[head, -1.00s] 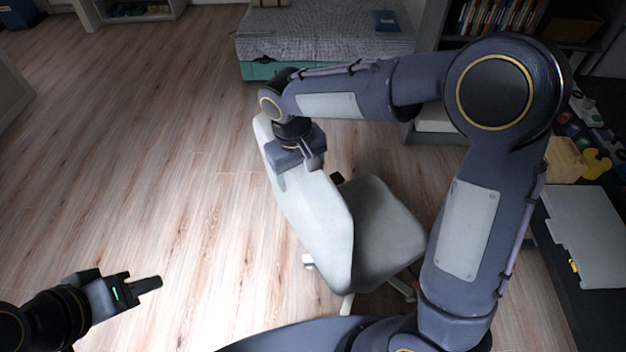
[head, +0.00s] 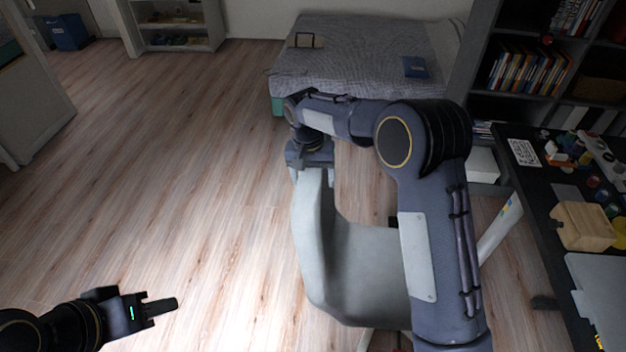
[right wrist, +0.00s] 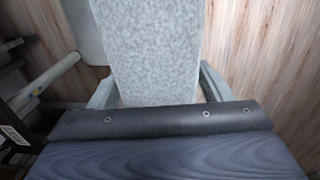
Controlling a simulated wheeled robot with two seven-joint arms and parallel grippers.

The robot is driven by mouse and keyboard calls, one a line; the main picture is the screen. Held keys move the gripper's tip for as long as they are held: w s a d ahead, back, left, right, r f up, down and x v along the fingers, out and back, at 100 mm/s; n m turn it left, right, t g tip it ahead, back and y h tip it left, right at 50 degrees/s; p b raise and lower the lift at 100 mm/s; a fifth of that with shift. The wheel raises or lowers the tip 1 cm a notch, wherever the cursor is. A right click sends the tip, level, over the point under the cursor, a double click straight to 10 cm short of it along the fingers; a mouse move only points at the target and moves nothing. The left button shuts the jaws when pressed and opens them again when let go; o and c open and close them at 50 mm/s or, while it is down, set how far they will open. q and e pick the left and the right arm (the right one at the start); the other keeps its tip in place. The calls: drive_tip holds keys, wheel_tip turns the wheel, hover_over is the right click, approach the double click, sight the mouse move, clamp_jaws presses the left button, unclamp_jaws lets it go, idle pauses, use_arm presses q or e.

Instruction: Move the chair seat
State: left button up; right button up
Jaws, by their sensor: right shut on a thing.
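The pale grey chair (head: 370,275) stands on the wooden floor in the lower middle of the head view. Its backrest (head: 308,235) rises on the left side of the seat. My right gripper (head: 311,172) is shut on the top of the backrest. In the right wrist view the speckled backrest (right wrist: 155,50) runs between the two fingers (right wrist: 158,88). My right arm covers the right part of the seat, and the chair's base is mostly hidden. My left gripper (head: 162,307) is at the lower left, empty and apart from the chair; its finger gap is not clear.
A dark desk (head: 550,285) with a wooden block (head: 583,226) and small items stands at the right. A bed (head: 365,60) is at the back, with a bookshelf (head: 525,75) to its right. The floor (head: 170,190) on the left is clear.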

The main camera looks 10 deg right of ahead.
drive_tip(key=shift+w, duration=0.1)
drive_tip(key=o, duration=1.4)
drive_tip(key=shift+r, duration=0.1)
drive_tip(key=r, duration=0.7)
drive_tip(key=shift+a+r, duration=0.3)
